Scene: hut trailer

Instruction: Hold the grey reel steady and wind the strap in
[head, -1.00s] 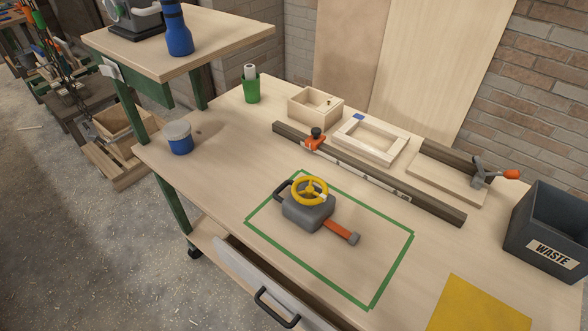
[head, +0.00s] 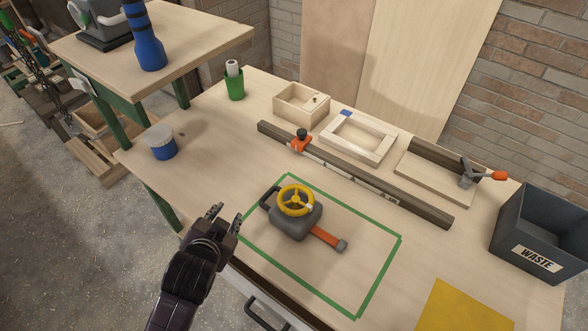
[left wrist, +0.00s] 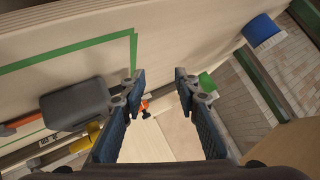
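The grey reel (head: 295,217) sits inside the green taped rectangle on the workbench, with a yellow hand wheel (head: 296,200) on top and a black handle (head: 268,197) at its left. The orange strap (head: 325,237) sticks out to the lower right and ends in a grey tip (head: 341,245). My left gripper (head: 225,217) is open and empty, left of the reel and apart from it, near the bench's front edge. In the left wrist view the reel (left wrist: 75,103) lies left of the open fingers (left wrist: 157,82). My right gripper is not in view.
A blue tub (head: 161,143) and a green cup (head: 235,86) stand at the bench's left. A dark rail (head: 350,175) with an orange clamp (head: 300,142) runs behind the reel. A waste bin (head: 540,235) and yellow sheet (head: 460,310) are at the right. A drawer handle (head: 265,314) is below.

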